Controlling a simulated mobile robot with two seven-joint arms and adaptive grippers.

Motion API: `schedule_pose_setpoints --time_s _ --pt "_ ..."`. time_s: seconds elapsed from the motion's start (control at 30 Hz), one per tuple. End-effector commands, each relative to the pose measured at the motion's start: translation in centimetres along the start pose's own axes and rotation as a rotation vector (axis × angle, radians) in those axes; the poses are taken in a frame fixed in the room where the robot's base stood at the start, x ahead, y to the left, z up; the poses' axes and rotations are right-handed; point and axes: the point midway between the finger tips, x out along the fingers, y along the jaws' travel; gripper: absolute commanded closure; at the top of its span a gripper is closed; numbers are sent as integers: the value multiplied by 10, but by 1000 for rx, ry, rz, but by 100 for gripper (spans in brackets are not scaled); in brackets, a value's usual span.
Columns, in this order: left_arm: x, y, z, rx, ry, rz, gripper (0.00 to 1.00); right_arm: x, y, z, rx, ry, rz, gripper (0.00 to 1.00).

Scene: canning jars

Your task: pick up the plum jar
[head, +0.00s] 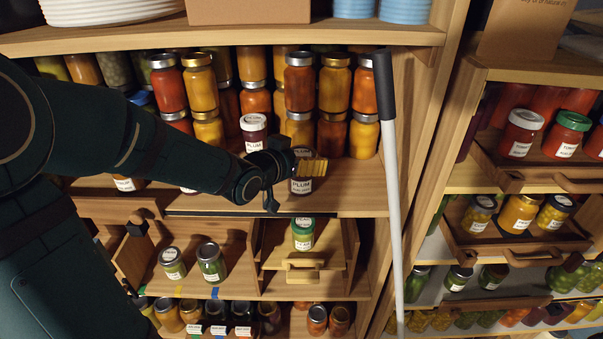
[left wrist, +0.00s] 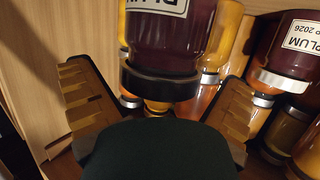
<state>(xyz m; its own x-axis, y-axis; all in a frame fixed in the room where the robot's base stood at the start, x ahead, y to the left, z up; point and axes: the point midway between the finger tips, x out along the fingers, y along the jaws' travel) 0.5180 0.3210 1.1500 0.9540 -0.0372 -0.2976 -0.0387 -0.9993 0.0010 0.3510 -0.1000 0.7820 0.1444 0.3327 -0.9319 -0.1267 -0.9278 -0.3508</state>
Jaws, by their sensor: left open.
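A dark purple plum jar (head: 301,187) with a white PLUM label stands near the front edge of the middle shelf, partly hidden behind my left gripper (head: 311,169). In the left wrist view the plum jar (left wrist: 172,38) appears upside down with a black lid, ahead of and between the spread fingers of my left gripper (left wrist: 158,105). The gripper is open, and I see no finger touching the jar. A second plum jar (head: 253,133) with a pale lid stands farther back to the left; a plum jar also shows at the right in the left wrist view (left wrist: 291,42). My right gripper is not in view.
Stacked orange and yellow jars (head: 335,88) stand behind. A long pale pole with a dark handle (head: 392,190) rises right of the jar. Below are an open drawer (head: 303,264) and green jars (head: 211,263). The shelf right of the jar is clear.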

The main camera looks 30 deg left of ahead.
Motion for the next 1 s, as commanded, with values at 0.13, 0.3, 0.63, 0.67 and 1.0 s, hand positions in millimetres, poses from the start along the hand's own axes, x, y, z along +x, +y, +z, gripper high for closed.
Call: schedule_pose_setpoints --time_s 0.13,0.3,0.63,0.67,1.0 --pt "7 0 0 0 0 -1 0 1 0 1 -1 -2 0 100" --pt "7 0 -1 0 1 -1 0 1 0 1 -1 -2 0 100" --pt "6 0 -1 1 1 -1 72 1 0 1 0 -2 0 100" --pt "6 0 -1 1 1 -1 72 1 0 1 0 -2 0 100" --pt "3 0 -12 4 8 0 72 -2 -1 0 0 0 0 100"
